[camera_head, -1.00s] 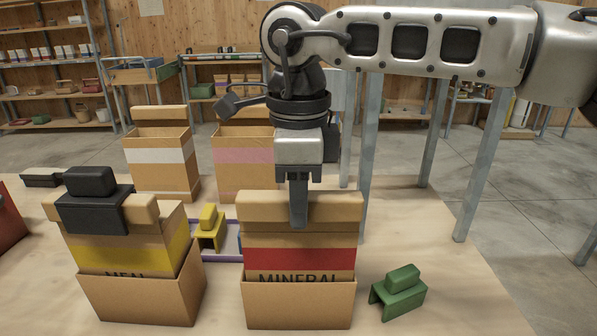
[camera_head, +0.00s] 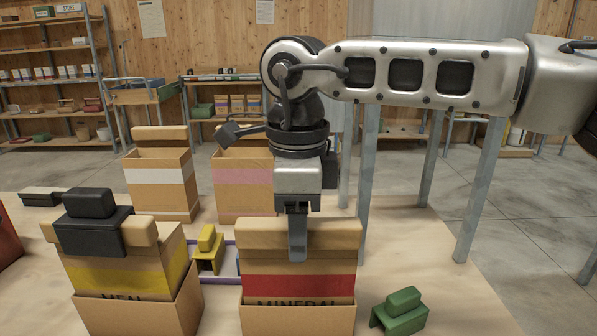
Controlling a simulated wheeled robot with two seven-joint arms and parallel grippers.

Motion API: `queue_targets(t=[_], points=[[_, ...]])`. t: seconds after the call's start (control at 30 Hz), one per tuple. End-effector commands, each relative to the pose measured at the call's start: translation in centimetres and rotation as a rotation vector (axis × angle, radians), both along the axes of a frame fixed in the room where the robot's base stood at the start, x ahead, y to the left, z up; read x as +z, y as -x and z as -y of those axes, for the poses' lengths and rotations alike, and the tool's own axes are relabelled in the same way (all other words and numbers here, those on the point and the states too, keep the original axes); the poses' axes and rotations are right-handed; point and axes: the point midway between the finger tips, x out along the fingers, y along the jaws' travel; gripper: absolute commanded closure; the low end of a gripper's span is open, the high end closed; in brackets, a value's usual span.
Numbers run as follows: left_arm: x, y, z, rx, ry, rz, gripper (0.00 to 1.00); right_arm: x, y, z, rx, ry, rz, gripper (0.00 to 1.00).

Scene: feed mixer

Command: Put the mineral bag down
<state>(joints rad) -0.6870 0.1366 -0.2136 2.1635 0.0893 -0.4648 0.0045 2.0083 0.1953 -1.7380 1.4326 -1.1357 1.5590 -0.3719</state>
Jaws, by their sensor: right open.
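The mineral bag (camera_head: 298,276) is tan with a red band and a rolled top. It stands upright in an open cardboard box (camera_head: 298,318) at the front middle of the table, and the box hides its lower part. My right gripper (camera_head: 298,252) points down at the bag's rolled top. It is open, with one finger showing in front of the roll; the other finger is hidden. My left gripper is not in view.
A meal bag (camera_head: 125,271) with a black clip (camera_head: 92,225) stands in a box to the left. A green clip (camera_head: 400,312) lies to the right. A yellow clip (camera_head: 208,248) sits behind in a tray. Two more bags (camera_head: 160,180) (camera_head: 243,185) stand farther back.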

Motion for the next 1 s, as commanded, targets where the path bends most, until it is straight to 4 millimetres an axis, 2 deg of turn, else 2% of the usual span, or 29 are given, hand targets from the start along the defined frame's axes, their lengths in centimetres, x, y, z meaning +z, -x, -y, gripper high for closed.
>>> queue_targets(t=[0.1, 0.17, 0.37, 0.5, 0.7, 0.8, 1.0], points=[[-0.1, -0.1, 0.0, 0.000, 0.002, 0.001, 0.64, 0.1, 0.0, 0.0, 0.000, 0.001, 0.002, 0.53], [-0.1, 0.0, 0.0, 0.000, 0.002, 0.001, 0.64, 0.9, -0.1, 0.0, -0.001, -0.002, 0.002, 0.53], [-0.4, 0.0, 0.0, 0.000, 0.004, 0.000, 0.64, 5.2, 0.3, 0.2, -0.001, -0.003, 0.003, 0.53], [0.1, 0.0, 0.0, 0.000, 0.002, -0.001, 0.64, 9.0, 0.3, 0.1, 0.000, -0.003, 0.003, 0.53], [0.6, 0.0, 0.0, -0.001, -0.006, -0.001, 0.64, 13.2, 0.3, 0.2, 0.000, -0.002, 0.002, 0.53], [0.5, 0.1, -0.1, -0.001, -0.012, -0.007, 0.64, 14.7, 0.4, 0.2, 0.000, 0.000, 0.001, 0.53], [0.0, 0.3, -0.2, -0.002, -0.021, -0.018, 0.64, 15.9, 0.4, 0.3, 0.001, 0.000, 0.000, 0.53]])
